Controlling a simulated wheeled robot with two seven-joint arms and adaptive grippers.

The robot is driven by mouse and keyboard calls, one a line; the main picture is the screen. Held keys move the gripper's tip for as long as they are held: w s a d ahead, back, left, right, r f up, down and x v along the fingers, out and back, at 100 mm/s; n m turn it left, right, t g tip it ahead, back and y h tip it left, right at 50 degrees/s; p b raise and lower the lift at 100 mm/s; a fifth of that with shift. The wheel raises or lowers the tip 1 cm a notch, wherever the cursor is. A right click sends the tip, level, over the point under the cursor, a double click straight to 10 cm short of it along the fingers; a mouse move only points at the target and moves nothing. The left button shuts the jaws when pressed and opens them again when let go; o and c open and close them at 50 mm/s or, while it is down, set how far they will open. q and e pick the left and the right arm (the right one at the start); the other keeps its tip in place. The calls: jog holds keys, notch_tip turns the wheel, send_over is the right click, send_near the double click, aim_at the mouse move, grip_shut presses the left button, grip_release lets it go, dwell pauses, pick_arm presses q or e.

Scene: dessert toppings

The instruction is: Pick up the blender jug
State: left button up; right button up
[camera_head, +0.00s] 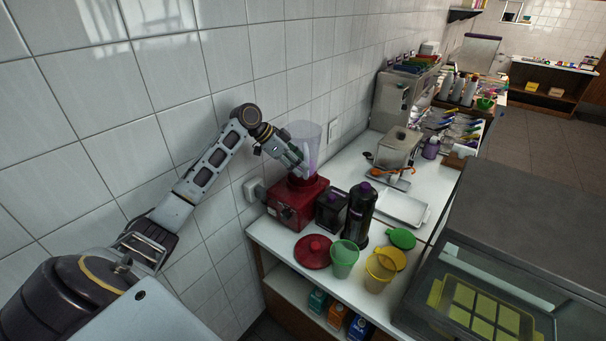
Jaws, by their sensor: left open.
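The blender jug (311,139) is clear with a faint purple tint. It stands upright on the red blender base (296,203) at the left end of the white counter, against the tiled wall. My left gripper (301,164) reaches in from the left and is at the jug's near left side, overlapping its lower half in the picture. The fingers are small here, and I cannot tell whether they touch the jug. The gripper is open. My right gripper is not in view.
A dark bottle (359,212), a dark container (331,209), a green cup (343,258), a yellow cup (379,270) and a red lid (313,251) crowd the counter before the blender. A metal tray (402,207) lies further right. The wall is close behind the jug.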

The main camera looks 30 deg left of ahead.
pick_arm(q)
jog(key=shift+x, duration=1.2)
jog(key=shift+c, duration=0.2)
grip_shut()
jog(key=shift+f, duration=0.1)
